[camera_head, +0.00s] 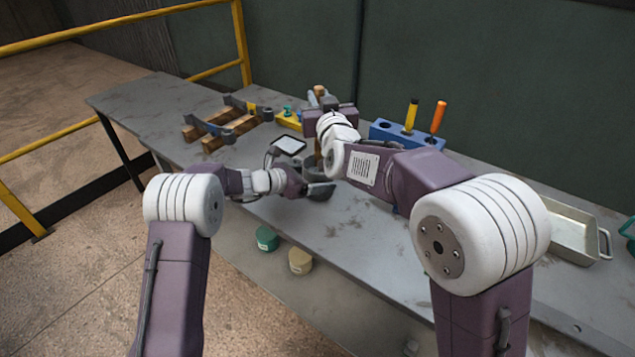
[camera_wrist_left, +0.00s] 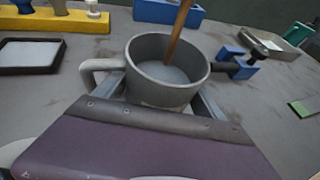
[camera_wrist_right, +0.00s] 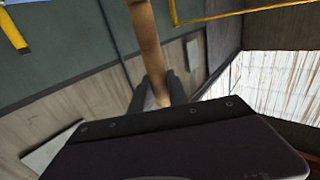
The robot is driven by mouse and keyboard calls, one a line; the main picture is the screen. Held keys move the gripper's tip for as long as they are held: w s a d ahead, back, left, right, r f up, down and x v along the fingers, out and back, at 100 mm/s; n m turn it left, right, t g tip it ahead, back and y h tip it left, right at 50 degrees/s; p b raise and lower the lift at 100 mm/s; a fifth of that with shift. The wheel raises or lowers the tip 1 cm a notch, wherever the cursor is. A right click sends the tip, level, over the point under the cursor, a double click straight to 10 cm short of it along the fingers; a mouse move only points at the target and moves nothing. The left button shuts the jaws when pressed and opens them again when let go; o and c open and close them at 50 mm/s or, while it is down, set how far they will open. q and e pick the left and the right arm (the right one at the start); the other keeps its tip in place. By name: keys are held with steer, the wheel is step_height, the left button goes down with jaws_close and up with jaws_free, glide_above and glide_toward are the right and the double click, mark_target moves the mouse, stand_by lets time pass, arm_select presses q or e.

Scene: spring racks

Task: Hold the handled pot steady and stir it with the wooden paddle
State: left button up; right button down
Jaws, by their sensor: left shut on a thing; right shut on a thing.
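The grey handled pot (camera_wrist_left: 150,90) stands upright in the left wrist view, its loop handle at its left side. My left gripper (camera_wrist_left: 160,98) is shut on the pot, with a finger on either side; in the head view the gripper (camera_head: 318,189) is low over the bench and the arms largely hide the pot. The wooden paddle (camera_wrist_left: 179,30) reaches down into the pot, leaning slightly. My right gripper (camera_wrist_right: 156,92) is shut on the paddle's shaft (camera_wrist_right: 145,40); in the head view it (camera_head: 329,106) is above the pot. The paddle's lower end is hard to make out.
A blue block (camera_head: 390,134) holding yellow- and orange-handled tools stands behind. A black-rimmed pad (camera_head: 289,145), yellow block (camera_head: 288,121) and wooden rack (camera_head: 222,130) are on the left. A blue clamp (camera_wrist_left: 243,62) is close beside the pot. A metal pan (camera_head: 570,238) is at right.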

steer(key=shift+r, duration=0.1)
stand_by(0.4)
steer(key=shift+r, duration=2.9)
arm_select(q)
steer(key=o, duration=1.9)
steer(key=shift+a, duration=0.1)
steer(key=v, duration=1.2)
steer(key=shift+f, duration=0.1)
